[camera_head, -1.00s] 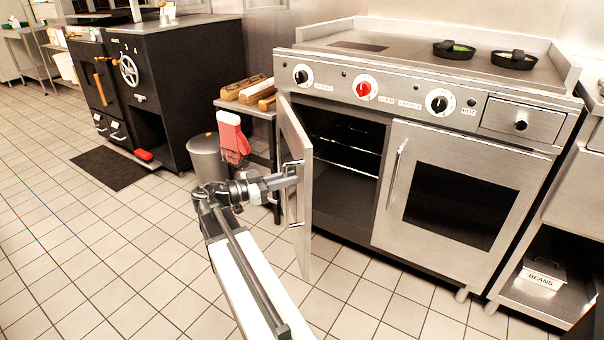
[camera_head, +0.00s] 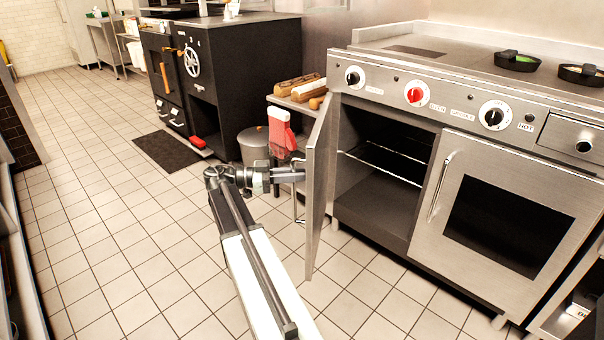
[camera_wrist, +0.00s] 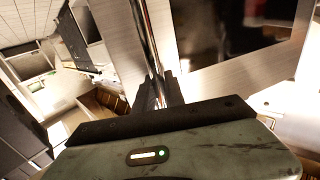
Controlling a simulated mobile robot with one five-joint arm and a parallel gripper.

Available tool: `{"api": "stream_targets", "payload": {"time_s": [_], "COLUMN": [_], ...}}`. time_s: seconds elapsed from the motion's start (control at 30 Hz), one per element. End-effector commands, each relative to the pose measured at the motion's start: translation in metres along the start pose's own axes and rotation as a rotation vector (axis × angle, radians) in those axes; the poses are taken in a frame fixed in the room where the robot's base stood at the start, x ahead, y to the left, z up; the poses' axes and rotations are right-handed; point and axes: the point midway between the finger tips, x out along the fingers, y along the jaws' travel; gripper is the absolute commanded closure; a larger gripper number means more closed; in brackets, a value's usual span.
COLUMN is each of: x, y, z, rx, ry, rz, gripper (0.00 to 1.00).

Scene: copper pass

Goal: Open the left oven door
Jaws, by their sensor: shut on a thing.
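The left oven door (camera_head: 317,190) stands wide open, swung out to the left on its left side and seen nearly edge-on. The dark oven inside (camera_head: 385,165) shows with a wire rack across it. My gripper (camera_head: 298,174) is at the outer face of the door and shut on its handle. In the wrist view my gripper (camera_wrist: 158,92) has its dark fingers closed around the shiny vertical handle bar (camera_wrist: 148,40). Part of the handle is hidden behind the fingers.
The right oven door (camera_head: 505,205) is closed. A red mitt (camera_head: 281,131) hangs by a side table with bread (camera_head: 303,88). A grey bin (camera_head: 253,144) stands behind my arm. A black stove (camera_head: 235,75) is at the back.

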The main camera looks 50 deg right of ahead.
Motion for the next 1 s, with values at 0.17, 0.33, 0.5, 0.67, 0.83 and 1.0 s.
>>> {"api": "stream_targets", "payload": {"time_s": [0.17,0.33,0.5,0.67,0.83,1.0], "x": [-0.001,0.000,-0.001,-0.023,-0.052,-0.044], "y": [0.007,0.005,0.005,0.005,0.005,0.004], "z": [0.000,0.000,-0.001,0.000,0.000,0.000], "rx": [0.000,0.000,0.001,0.001,0.000,0.001], "ry": [-0.003,-0.001,-0.002,-0.001,-0.001,-0.002], "rz": [0.014,0.013,0.015,0.012,0.012,0.032], "gripper": [0.64,0.64,0.64,0.64,0.64,0.64]}}
